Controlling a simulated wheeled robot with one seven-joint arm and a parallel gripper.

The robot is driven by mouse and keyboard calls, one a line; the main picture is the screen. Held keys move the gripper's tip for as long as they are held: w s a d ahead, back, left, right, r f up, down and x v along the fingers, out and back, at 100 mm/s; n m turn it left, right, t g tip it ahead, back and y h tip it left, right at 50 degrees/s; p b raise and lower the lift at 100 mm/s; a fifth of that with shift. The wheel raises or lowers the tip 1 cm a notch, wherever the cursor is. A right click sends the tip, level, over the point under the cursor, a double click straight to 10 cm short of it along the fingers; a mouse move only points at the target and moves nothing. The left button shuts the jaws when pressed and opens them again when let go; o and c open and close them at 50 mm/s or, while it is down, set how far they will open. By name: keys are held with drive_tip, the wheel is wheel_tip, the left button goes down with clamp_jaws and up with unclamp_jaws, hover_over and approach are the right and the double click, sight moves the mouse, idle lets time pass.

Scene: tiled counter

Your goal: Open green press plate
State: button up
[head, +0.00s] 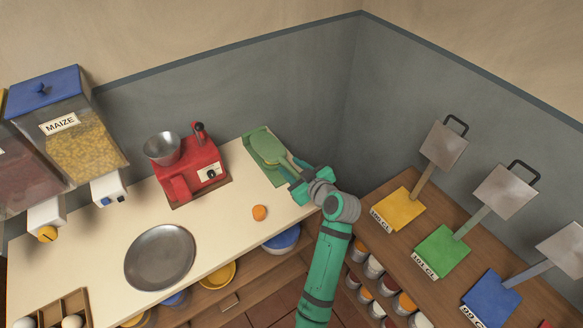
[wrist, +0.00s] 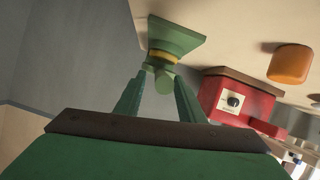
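The green press (head: 259,143) sits at the back right end of the cream counter, near the wall. Its rounded upper plate appears to lie flat over the base, with a lever reaching toward my gripper (head: 296,180). In the wrist view, a green part of the press (wrist: 178,38) with a yellow band is ahead, with a round green end below it. My gripper (wrist: 158,90) is open, one finger on either side of that round end, with a gap between the fingers. I cannot tell whether either finger touches it.
A red machine (head: 190,170) with a metal bowl stands left of the press. A round metal plate (head: 160,257) is farther left. Scales or presses with yellow, green (head: 443,250) and blue bases stand on the right counter.

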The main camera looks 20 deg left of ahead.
clamp_jaws()
drive_tip(key=shift+w+a+r, duration=0.1)
drive_tip(key=shift+r, duration=0.05)
idle(0.5)
drive_tip(key=shift+w+r, duration=0.1)
drive_tip(key=shift+r, duration=0.1)
